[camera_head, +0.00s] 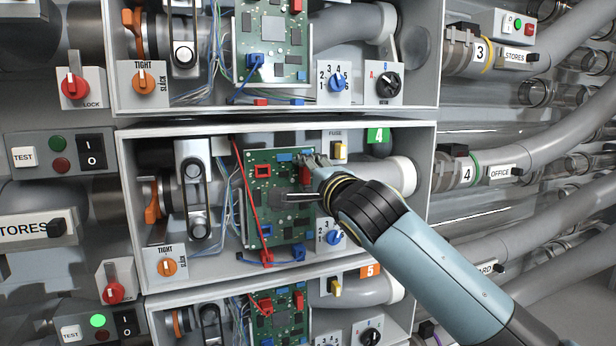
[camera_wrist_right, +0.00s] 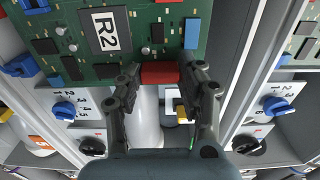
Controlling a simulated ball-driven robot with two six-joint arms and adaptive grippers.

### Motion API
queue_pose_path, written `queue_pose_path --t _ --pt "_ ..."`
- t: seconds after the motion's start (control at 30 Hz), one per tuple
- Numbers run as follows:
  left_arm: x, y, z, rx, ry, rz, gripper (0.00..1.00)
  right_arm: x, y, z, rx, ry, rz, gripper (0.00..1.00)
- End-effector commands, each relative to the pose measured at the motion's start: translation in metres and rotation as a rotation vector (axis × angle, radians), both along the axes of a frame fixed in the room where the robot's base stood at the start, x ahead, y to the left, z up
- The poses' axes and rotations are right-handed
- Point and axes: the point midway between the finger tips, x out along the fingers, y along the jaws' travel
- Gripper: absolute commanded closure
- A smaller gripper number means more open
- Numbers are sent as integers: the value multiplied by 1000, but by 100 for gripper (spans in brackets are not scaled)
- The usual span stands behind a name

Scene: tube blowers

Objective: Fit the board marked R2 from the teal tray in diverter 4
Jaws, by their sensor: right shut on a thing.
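The green board marked R2 (camera_wrist_right: 80,62) fills the top of the right wrist view, its white R2 label readable. In the head view the board (camera_head: 262,222) is at the middle box, diverter 4 (camera_head: 428,150), which bears a green 4 sign (camera_head: 378,135). My right gripper (camera_head: 303,174) reaches in from the right and is shut on the red block (camera_wrist_right: 160,73) at the board's edge. The gripper hides part of the board. I cannot tell whether the board is fully seated. The teal tray and my left gripper are not in view.
A red wire (camera_head: 251,190) crosses in front of the board to a red plug (camera_head: 266,258); a blue plug (camera_head: 298,252) sits beside it. A yellow fuse switch (camera_head: 338,151), a blue dial (camera_head: 333,233) and an orange tight/slack knob (camera_head: 167,267) are nearby. Similar boxes stand above and below.

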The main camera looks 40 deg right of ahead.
Motion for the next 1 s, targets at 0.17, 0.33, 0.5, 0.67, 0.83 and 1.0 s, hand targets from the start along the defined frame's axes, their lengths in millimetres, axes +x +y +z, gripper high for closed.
queue_pose_path --t 0.17,0.33,0.5,0.67,0.83,1.0 --pt "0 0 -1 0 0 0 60 0 0 1 0 -1 0 100" --pt "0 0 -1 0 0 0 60 1 0 1 0 -2 0 100" --pt "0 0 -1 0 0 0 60 4 -1 0 0 -2 0 100" --pt "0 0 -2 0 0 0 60 8 -2 1 0 -2 0 100" --pt "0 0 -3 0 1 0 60 12 -3 1 0 -2 1 100" --pt "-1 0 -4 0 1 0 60 16 -4 0 0 -2 0 100"
